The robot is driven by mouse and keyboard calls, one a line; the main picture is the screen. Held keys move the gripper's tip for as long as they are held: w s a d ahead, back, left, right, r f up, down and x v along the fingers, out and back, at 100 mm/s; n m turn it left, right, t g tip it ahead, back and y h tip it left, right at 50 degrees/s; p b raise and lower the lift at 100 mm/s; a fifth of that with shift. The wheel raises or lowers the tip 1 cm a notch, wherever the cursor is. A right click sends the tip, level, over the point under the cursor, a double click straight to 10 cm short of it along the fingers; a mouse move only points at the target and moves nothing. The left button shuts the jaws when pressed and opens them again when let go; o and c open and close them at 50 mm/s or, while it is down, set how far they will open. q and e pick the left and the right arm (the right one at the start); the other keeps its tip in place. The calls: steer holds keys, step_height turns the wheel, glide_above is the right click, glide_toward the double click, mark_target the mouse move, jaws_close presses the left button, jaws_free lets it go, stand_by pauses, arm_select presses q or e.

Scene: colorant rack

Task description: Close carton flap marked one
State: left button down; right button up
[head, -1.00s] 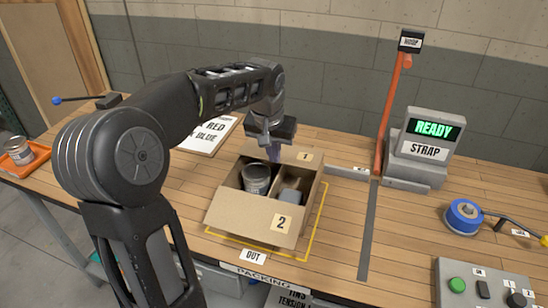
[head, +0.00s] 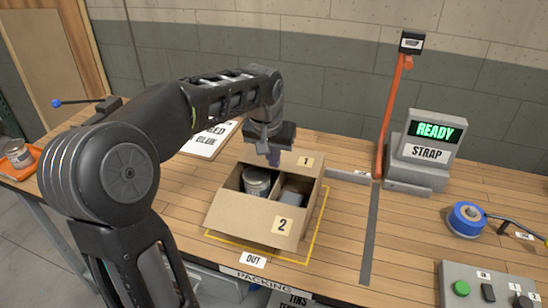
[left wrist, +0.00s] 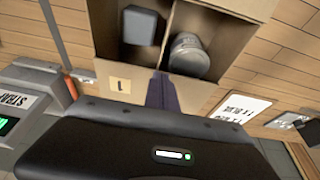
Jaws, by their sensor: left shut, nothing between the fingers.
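An open cardboard carton (head: 240,213) stands on the bench inside a yellow outline. Its flap marked 1 (head: 305,161) is at the far side, folded outward, and also shows in the left wrist view (left wrist: 124,85). The flap marked 2 (head: 284,226) hangs on the near side. Inside are a metal can (head: 257,180) and a grey block-like item (head: 292,194), with a divider between them. My left gripper (head: 273,158) is shut and empty, pointing down at the far flap; in the left wrist view its fingers (left wrist: 163,92) overlap that flap. Contact cannot be told. My right gripper is not in view.
A strapping unit (head: 424,160) with a READY screen and an orange post (head: 390,115) stand right of the carton. A sign board (head: 210,138) lies behind left. A blue reel (head: 465,218) and a button box (head: 487,285) are at right.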

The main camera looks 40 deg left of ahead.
arm_select(q)
steer(key=shift+r, duration=0.15)
steer(key=p+v, duration=0.2)
steer(key=v, duration=1.1)
steer(key=shift+r, duration=0.35)
